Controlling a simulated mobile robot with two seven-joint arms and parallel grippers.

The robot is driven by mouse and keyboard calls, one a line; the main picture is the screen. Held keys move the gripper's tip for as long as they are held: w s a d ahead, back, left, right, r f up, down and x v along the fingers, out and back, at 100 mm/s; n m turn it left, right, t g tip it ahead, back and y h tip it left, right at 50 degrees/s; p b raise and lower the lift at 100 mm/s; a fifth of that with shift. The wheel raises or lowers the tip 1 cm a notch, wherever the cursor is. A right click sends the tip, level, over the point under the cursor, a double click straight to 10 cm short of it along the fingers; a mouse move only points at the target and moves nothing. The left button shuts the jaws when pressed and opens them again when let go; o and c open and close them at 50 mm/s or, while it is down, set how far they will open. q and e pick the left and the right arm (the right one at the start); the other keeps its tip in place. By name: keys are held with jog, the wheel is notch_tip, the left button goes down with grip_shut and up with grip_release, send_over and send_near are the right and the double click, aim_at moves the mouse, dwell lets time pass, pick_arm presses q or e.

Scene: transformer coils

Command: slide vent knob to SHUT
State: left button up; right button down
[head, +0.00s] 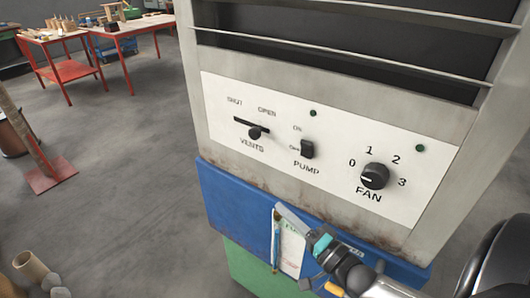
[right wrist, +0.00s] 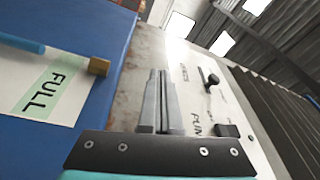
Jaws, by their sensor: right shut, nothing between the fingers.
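The vent knob (head: 255,132) is a small dark knob on a black slot, above the word VENTS on the white control panel (head: 225,92). SHUT is printed at the slot's left and OPEN at its right. The knob sits right of the slot's middle, on the OPEN side. It also shows in the right wrist view (right wrist: 210,80), right of the fingers. My right gripper (head: 279,209) is shut and empty, below the panel in front of the blue part of the cabinet, apart from the knob. In the right wrist view its fingers (right wrist: 160,98) lie together. My left gripper is not in view.
Right of the knob are the pump switch (head: 307,149) and the fan dial (head: 375,176), pointing toward 0. Metal louvre slats (head: 340,52) are above. A paper marked FULL (right wrist: 50,90) and a blue pencil-like stick (head: 275,240) are below. Red-legged tables (head: 70,72) stand far left.

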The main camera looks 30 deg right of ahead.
aim_at(258, 138)
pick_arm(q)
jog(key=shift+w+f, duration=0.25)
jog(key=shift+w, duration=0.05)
pick_arm(e)
jog(key=r+m+t, duration=0.1)
jog(key=r, duration=0.2)
jog(key=d+r+m+t+y, duration=0.1)
jog(key=r, duration=0.2)
jog(key=s+d+r+m+t, duration=0.1)
jog(key=r, duration=0.2)
jog(key=shift+t, duration=0.3)
jog(key=shift+w+a+r, duration=0.1)
jog(key=x, duration=0.9)
jog(key=shift+w+a+r, duration=0.15)
jog(key=shift+w+a, duration=0.05)
jog(key=shift+w, duration=0.1)
